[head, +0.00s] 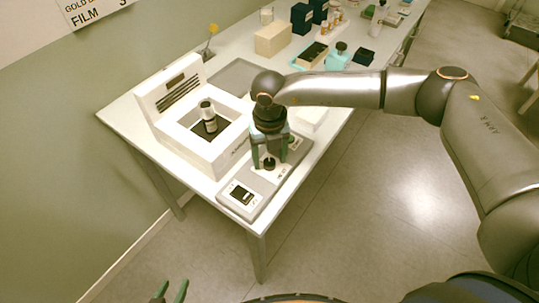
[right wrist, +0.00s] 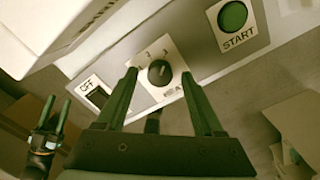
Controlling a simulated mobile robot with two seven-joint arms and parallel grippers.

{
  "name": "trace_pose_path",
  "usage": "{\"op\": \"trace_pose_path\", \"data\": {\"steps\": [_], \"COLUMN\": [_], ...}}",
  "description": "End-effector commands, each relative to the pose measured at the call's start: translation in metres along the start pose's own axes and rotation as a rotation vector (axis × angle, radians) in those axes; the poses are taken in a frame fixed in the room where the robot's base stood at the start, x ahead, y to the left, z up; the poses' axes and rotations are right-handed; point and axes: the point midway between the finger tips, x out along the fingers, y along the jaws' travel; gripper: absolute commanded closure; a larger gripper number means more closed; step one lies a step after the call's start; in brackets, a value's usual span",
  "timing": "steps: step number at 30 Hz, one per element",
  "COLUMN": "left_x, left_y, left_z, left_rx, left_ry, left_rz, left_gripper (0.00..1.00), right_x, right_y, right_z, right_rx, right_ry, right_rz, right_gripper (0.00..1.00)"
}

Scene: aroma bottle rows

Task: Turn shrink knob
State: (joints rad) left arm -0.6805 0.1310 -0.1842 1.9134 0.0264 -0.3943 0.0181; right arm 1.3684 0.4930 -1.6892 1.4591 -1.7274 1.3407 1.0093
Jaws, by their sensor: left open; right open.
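The black shrink knob (right wrist: 160,73) sits on a white plate with printed marks on the grey control panel (right wrist: 150,108). In the head view the knob (head: 269,163) is under my right gripper (head: 269,166). My right gripper (right wrist: 159,76) is open, with one green finger on each side of the knob and a visible gap to it in the right wrist view. I cannot tell whether the fingertips reach the knob's height. My left gripper (head: 170,292) is open and empty at the bottom of the head view, away from the table.
A dark switch marked OFF (right wrist: 97,93) and a green START button (right wrist: 232,15) flank the knob. Beside the panel stands a white machine (head: 165,98) with a bottle (head: 208,115) in its recess. A beige box (head: 272,38) and several bottles stand further back.

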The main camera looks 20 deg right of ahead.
Motion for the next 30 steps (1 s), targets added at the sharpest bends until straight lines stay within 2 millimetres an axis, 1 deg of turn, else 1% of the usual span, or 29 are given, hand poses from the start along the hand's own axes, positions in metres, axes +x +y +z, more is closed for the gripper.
{"op": "trace_pose_path", "data": {"steps": [9,10,27,28,30], "left_x": [0.0002,0.0002,0.0002,0.0002,0.0002], "left_y": [-0.0001,-0.0001,-0.0002,-0.0002,-0.0002], "left_z": [-0.0018,-0.0018,-0.0022,-0.0022,-0.0022], "left_rx": [0.000,0.000,0.000,0.000,0.000], "left_ry": [0.003,0.003,0.004,0.004,0.004], "left_rz": [0.000,0.000,0.000,0.000,0.000], "left_gripper": [0.50,0.50,0.50,0.50,0.50], "right_x": [0.0033,0.0032,0.0027,0.0027,0.0026], "right_y": [0.0001,0.0001,0.0001,0.0001,0.0001], "right_z": [0.0001,0.0001,0.0002,0.0002,0.0002], "right_rx": [0.000,0.000,0.000,0.000,0.000], "right_ry": [0.000,0.000,0.000,0.000,0.000], "right_rz": [0.000,0.000,0.001,0.001,0.001], "right_gripper": [0.31,0.33,0.97,1.00,1.00]}}
